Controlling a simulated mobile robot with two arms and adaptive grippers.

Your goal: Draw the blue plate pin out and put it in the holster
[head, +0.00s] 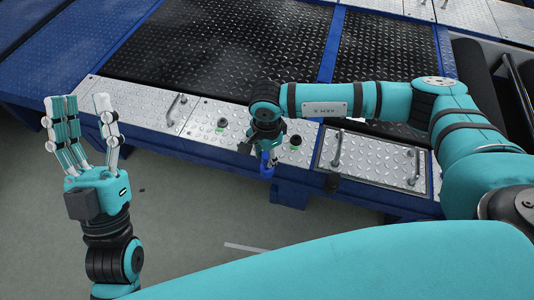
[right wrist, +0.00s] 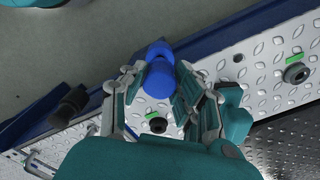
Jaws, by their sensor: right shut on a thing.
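The blue plate pin (head: 267,168) is between the fingers of my right gripper (head: 268,150), at the front edge of the metal-plated platform. In the right wrist view the pin (right wrist: 159,75) shows its rounded blue head, with my right gripper (right wrist: 160,90) shut on it from both sides. I cannot tell whether its lower end is clear of the plate. A black tube-like fitting (head: 332,182), possibly the holster, is on the platform's front side, right of the pin; it also shows in the right wrist view (right wrist: 68,105). My left gripper (head: 84,108) is open and empty, over the floor.
Black fittings with green marks (head: 296,140) stand on the plate beside my right gripper. A lidded plate with handles (head: 370,158) is to the right. Dark treaded panels (head: 215,45) lie behind. The grey floor (head: 190,210) in front is clear.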

